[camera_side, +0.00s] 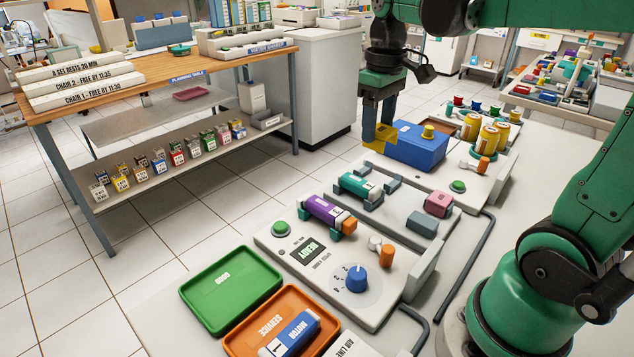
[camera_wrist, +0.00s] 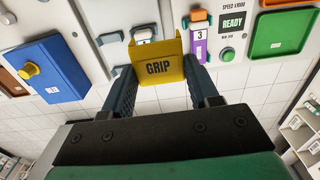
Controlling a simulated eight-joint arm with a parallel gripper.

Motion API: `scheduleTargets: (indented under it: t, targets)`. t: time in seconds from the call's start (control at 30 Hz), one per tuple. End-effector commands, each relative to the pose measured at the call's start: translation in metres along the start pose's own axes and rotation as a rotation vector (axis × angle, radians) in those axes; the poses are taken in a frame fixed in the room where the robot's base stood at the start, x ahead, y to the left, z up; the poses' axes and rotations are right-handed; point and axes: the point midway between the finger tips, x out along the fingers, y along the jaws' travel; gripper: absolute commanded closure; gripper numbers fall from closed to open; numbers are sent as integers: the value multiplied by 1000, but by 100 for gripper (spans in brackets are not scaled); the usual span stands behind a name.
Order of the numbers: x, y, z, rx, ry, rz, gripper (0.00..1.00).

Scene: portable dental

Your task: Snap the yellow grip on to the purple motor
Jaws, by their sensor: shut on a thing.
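My gripper (camera_side: 378,132) is shut on the yellow grip (camera_side: 374,143) and holds it up beside the blue box, beyond the teal motor. In the wrist view the grip (camera_wrist: 157,68) sits between the two fingers with the word GRIP facing the camera. The purple motor (camera_side: 321,208) lies in a cradle on the white test unit, with an orange end at its right. The motor also shows in the wrist view (camera_wrist: 200,42), with a "3" label, right of the grip and apart from it.
The white test unit has a READY display (camera_side: 308,250), a green button and a blue knob (camera_side: 356,278). A teal motor (camera_side: 360,186) lies in another cradle. The blue box (camera_side: 416,147) has a yellow knob. Green GOOD (camera_side: 231,284) and orange SERVICE (camera_side: 282,304) trays lie in front.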

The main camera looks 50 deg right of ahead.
Motion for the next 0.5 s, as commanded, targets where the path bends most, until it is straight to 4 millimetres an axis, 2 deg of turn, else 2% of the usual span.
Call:
scheduleTargets:
  t: [0.03,0.1,0.2,0.33,0.5]
  targets:
    - [12,-13,-16,-12,0,0,95]
    - [28,-29,-32,-10,0,1,95]
    - [46,-49,-47,-6,0,1,95]
    - [60,-64,-55,-1,1,1,95]
    - [69,-68,-58,2,1,1,95]
